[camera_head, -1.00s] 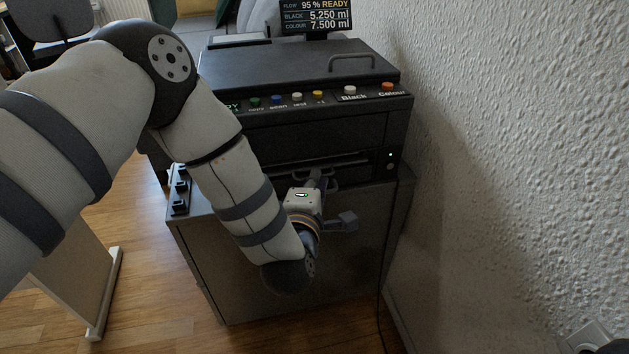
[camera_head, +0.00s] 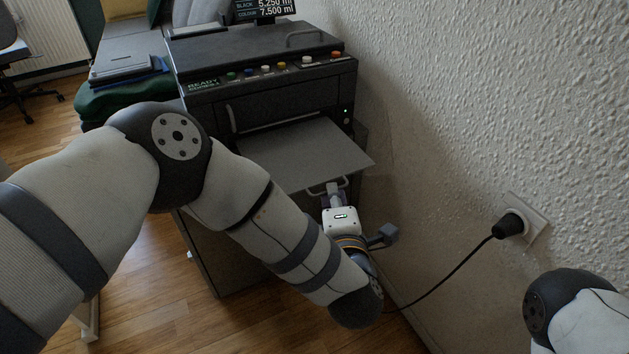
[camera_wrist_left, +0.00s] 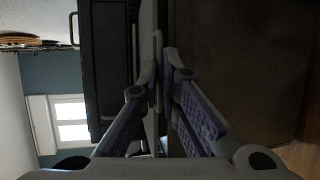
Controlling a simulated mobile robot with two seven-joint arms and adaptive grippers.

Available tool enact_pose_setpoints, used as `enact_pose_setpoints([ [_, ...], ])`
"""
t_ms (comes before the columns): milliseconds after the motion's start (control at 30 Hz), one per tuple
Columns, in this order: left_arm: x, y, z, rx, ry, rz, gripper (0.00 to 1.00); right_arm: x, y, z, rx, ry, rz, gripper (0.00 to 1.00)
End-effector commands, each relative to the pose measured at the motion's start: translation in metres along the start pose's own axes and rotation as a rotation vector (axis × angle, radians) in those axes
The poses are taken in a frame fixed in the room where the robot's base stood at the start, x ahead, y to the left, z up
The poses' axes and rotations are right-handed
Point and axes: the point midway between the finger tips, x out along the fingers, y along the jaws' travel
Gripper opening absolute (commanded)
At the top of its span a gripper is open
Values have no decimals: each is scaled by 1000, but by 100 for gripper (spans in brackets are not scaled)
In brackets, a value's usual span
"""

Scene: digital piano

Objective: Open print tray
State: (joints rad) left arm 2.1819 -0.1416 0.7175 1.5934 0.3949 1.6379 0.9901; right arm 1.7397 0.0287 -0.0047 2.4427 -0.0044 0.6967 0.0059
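The print tray (camera_head: 305,152), a flat grey sheet-like panel, sticks well out of the front of the black printer (camera_head: 262,100). A small handle (camera_head: 318,190) is on its front edge. My left gripper (camera_head: 334,188) is at this handle, with its wrist just in front of the tray. In the left wrist view its two fingers (camera_wrist_left: 162,62) come together around the handle at the tray's edge. The exact contact is dark and partly hidden. My right gripper is not in view; only part of my right arm shows at the lower right.
The printer stands on a dark cabinet (camera_head: 227,262) close to the textured wall (camera_head: 450,90) at the right. A power plug (camera_head: 508,226) sits in a wall socket, and its cable hangs down to the left. Wooden floor (camera_head: 245,325) is free in front.

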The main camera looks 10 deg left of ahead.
Motion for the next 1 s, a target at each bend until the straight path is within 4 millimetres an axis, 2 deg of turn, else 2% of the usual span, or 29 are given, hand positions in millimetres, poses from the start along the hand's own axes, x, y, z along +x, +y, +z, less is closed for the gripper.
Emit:
enact_pose_setpoints([
  [233, -20, -3, 7, 0, 4, 2, 0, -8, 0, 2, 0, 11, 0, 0],
  [667, -24, -5, 9, 0, 4, 2, 0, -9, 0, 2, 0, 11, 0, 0],
  [700, -24, -5, 9, 0, 3, 2, 11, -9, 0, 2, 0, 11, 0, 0],
  [767, -24, -5, 9, 0, 3, 2, 25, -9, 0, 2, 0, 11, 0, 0],
  [1000, -24, -5, 9, -1, 2, 2, 25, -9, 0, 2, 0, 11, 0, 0],
])
